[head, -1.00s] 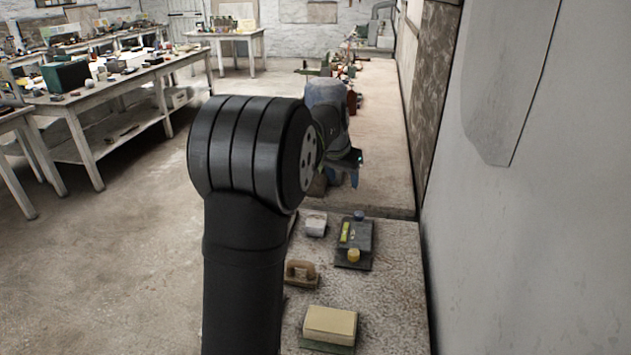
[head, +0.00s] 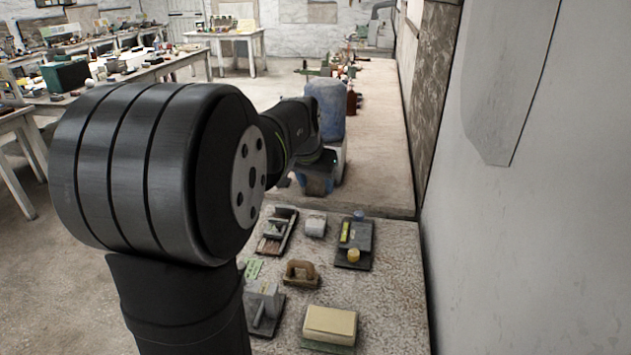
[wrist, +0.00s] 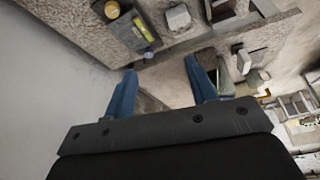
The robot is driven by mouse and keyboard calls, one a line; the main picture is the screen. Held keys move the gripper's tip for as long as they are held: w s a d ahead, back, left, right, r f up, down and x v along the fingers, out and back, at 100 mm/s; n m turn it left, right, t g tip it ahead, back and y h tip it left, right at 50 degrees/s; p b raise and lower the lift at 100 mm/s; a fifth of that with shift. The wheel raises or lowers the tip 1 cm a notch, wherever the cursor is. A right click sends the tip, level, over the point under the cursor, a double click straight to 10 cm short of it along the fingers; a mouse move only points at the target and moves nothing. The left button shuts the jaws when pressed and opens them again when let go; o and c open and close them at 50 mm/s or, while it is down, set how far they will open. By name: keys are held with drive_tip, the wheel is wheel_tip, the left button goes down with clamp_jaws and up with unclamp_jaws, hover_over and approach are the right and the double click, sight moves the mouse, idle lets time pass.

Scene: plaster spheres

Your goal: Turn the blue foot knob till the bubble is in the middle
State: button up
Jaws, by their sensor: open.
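The dark levelling plate (head: 366,236) lies on the near bench and carries a yellow-green vial (head: 344,232). The blue foot knob (head: 359,215) is at its far end, and a yellow knob (head: 353,255) is at its near end. In the wrist view the plate (wrist: 122,28) is at the upper left, with the blue knob (wrist: 148,55) at its lower end. The bubble is too small to make out. My gripper (wrist: 160,68) is open, its two blue fingers apart with nothing between them. In the head view my gripper (head: 317,187) is beyond the plate and to its left.
Left of the plate are a pale block (head: 315,226), a tray of tools (head: 278,232) and a wooden-handled float (head: 301,273). A yellowish block (head: 330,323) lies nearer. A blue-grey container (head: 328,106) stands beyond. A wall (head: 520,230) bounds the right side.

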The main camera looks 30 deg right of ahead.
drive_tip(key=n, duration=0.2)
approach(359, 214)
drive_tip(key=x, duration=0.9)
drive_tip(key=shift+r, duration=0.1)
drive_tip(key=c, duration=1)
drive_tip(key=shift+o, duration=0.2)
drive_tip(key=shift+n+t+y, duration=0.3)
drive_tip(key=shift+n, duration=0.2)
